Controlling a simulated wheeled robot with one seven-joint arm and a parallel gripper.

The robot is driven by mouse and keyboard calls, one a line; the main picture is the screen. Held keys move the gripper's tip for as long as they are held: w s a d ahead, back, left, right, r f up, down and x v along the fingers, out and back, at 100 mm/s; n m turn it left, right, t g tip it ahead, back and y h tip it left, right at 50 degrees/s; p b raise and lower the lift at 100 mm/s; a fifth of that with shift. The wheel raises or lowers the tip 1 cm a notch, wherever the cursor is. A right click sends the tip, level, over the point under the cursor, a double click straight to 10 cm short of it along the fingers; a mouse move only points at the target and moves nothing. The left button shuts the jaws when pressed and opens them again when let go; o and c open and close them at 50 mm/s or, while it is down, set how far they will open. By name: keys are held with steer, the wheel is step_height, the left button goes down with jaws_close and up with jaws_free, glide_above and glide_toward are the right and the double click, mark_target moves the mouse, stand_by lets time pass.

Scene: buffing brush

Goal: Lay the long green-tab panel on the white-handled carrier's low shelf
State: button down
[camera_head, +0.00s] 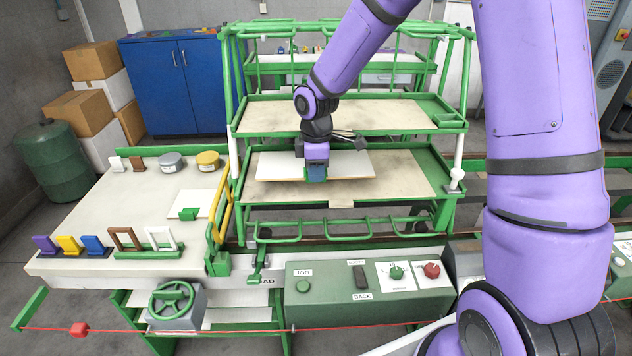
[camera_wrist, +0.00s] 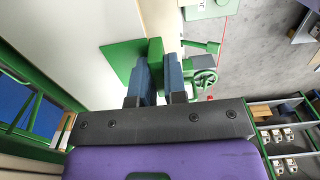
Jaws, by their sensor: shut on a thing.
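The long panel (camera_head: 345,165) is a pale, flat board in the head view, lying level at the low shelf (camera_head: 415,185) of the green-framed carrier (camera_head: 240,100). I cannot tell whether its underside touches the shelf or hangs just above it. My gripper (camera_head: 316,176) is at the panel's front middle, pointing down. In the wrist view its blue fingers (camera_wrist: 160,82) are shut on the panel's green tab (camera_wrist: 155,52), which hides the tab in the head view. A white handle (camera_head: 457,168) stands at the carrier's right side.
On the left bench (camera_head: 110,215) lies a shorter panel with a green tab (camera_head: 188,213), near a yellow handle (camera_head: 220,205). A control box (camera_head: 330,290) and green rail (camera_head: 310,237) stand in front.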

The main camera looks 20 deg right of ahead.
steer(key=shift+w+f, duration=0.2)
steer(key=shift+f, duration=1.6)
steer(key=shift+f, duration=0.1)
steer(key=c, duration=1.2)
jaws_free()
steer(key=shift+o, duration=0.2)
step_height(320, 180, up, 12)
steer(key=shift+s+r, duration=0.1)
steer(key=shift+r, duration=0.15)
